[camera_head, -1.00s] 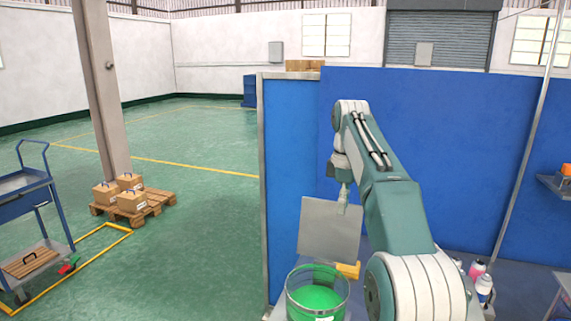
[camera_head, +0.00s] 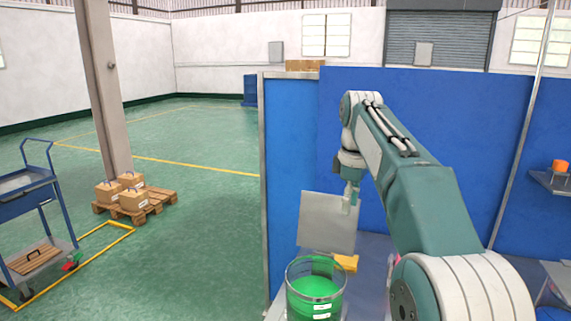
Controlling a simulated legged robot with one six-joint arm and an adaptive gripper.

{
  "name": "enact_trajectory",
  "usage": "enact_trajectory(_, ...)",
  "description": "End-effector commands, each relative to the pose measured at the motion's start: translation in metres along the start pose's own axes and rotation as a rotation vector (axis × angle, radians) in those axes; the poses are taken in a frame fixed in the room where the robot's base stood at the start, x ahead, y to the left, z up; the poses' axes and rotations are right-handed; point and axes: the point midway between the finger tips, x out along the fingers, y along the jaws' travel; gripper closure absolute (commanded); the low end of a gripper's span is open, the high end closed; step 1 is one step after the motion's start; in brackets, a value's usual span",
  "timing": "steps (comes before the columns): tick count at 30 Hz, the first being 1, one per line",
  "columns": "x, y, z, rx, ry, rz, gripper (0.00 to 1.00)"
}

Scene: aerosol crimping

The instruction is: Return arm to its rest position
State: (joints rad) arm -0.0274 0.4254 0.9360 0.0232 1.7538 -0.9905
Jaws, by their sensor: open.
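My arm (camera_head: 420,205) rises from the lower right and bends down at its far end. My gripper (camera_head: 350,202) hangs below the wrist, in front of the upper right part of a grey plate (camera_head: 322,222). It is small in this view, open, and nothing shows between its fingers. It is above and behind the glass container with green contents (camera_head: 315,288), apart from it.
A yellow block (camera_head: 346,262) lies beside the container. Blue partition walls (camera_head: 290,160) stand behind and to the left of the bench. A blue cart (camera_head: 35,215) and a pallet with boxes (camera_head: 135,200) stand at left on open green floor.

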Motion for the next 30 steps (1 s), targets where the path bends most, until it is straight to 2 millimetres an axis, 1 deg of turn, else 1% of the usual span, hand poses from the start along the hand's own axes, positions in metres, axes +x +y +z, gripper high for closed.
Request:
enact_trajectory(3, -0.008, -0.018, 0.013, 0.077, 0.020, 0.031, 0.49)
enact_trajectory(7, -0.013, -0.043, 0.032, 0.190, 0.053, 0.073, 0.49)
enact_trajectory(11, -0.011, -0.070, 0.051, 0.309, 0.091, 0.114, 0.49)
enact_trajectory(14, -0.005, -0.093, 0.068, 0.400, 0.124, 0.142, 0.49)
enact_trajectory(20, 0.018, -0.140, 0.101, 0.578, 0.197, 0.191, 0.49)
enact_trajectory(23, 0.035, -0.164, 0.118, 0.665, 0.237, 0.211, 0.49)
enact_trajectory(26, 0.055, -0.187, 0.135, 0.753, 0.281, 0.229, 0.49)
enact_trajectory(30, 0.088, -0.218, 0.157, 0.871, 0.343, 0.248, 0.49)
